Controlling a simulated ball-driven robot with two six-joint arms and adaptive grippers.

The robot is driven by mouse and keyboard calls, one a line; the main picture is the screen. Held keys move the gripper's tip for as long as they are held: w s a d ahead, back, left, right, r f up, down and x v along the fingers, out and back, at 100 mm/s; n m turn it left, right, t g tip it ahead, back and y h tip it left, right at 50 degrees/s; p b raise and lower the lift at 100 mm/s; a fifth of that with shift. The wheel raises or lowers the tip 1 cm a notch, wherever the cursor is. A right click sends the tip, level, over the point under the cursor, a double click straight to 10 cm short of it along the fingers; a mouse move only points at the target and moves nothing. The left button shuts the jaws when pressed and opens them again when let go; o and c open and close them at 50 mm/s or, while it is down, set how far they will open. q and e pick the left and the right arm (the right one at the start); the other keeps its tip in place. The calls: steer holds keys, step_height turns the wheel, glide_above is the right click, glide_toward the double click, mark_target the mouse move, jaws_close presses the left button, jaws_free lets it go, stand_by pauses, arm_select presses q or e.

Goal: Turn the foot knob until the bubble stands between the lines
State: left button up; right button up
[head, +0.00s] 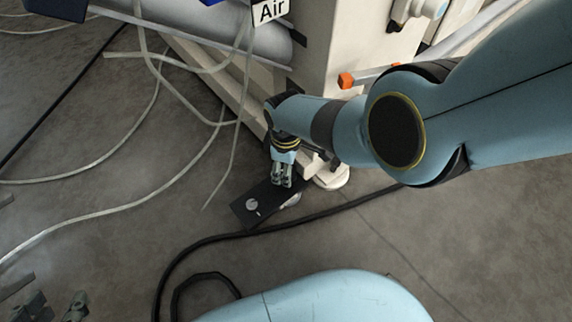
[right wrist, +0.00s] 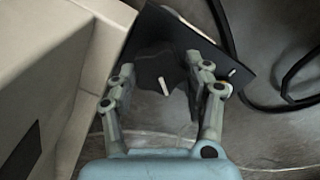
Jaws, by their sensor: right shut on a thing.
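A dark flat plate (head: 245,211) lies low beside the foot of the beige machine frame. A round pale disc (head: 252,204) sits on it; I cannot make out a bubble or lines. My right gripper (head: 282,184) points down at the plate's far end. In the right wrist view the right gripper (right wrist: 163,82) has its fingers on both sides of a dark foot knob (right wrist: 155,66) with a white pointer line, and is shut on it. The plate (right wrist: 240,75) shows behind. My left gripper (head: 53,303) is at the lower left, fingers apart, empty, partly cut off.
The beige machine frame (head: 318,50) stands close behind the right gripper, with a pale foot pad (head: 331,178) near it. A black cable (head: 215,238) runs past the plate's front. Pale hoses (head: 110,162) lie across the floor at left. An "Air" label (head: 270,10) hangs above.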

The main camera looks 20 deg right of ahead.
stand_by(0.3)
steer(key=o, duration=1.2)
steer(key=shift+r, duration=0.1)
steer(key=shift+r, duration=3.65)
